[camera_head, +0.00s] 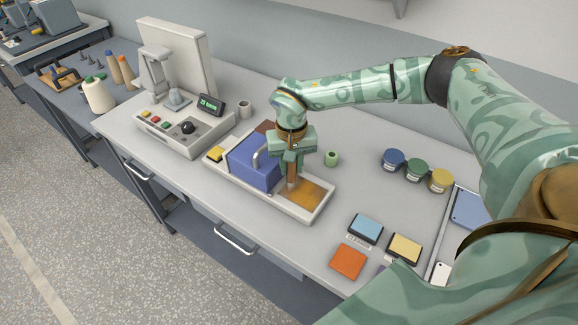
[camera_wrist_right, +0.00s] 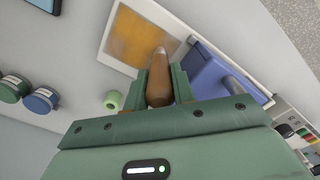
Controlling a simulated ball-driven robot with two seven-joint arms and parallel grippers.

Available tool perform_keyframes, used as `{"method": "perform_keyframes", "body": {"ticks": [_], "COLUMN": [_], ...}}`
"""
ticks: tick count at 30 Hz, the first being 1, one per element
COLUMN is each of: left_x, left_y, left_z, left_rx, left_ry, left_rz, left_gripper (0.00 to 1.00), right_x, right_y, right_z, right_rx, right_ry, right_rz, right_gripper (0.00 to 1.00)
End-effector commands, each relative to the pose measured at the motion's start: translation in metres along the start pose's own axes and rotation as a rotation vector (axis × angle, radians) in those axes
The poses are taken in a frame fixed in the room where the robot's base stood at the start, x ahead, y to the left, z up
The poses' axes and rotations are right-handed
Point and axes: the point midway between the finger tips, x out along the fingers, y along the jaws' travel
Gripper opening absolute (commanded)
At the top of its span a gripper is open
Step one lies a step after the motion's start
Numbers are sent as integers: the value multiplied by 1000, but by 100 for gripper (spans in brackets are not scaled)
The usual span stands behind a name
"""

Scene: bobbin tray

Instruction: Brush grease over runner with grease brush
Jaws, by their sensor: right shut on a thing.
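My right gripper (camera_head: 291,165) is shut on the grease brush, whose brown handle (camera_wrist_right: 159,82) shows between the fingers in the wrist view. It points down over the long pale tray (camera_head: 270,201). The brush's lower end is close to an amber-brown patch (camera_head: 307,192) in the tray's right part; I cannot tell whether they touch. The patch also shows in the wrist view (camera_wrist_right: 135,38). A blue block (camera_head: 248,160) with a light handle fills the tray's middle, just left of the gripper. I cannot tell for certain which part is the runner. My left gripper is out of view.
Blue, green and yellow jars (camera_head: 416,170) stand to the right. Coloured pads (camera_head: 349,261) lie at the front right. A control machine (camera_head: 183,130) stands left of the tray.

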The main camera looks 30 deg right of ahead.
Motion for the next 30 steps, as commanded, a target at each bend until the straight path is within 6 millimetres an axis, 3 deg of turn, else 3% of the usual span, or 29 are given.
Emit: {"method": "perform_keyframes", "body": {"ticks": [30], "left_x": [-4], "left_y": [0], "left_z": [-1], "left_rx": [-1], "left_ry": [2], "left_rz": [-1], "left_gripper": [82], "right_x": [-2], "right_y": [30], "right_z": [-28], "right_rx": [0], "right_ry": [0], "right_rz": [0], "right_gripper": [3]}}
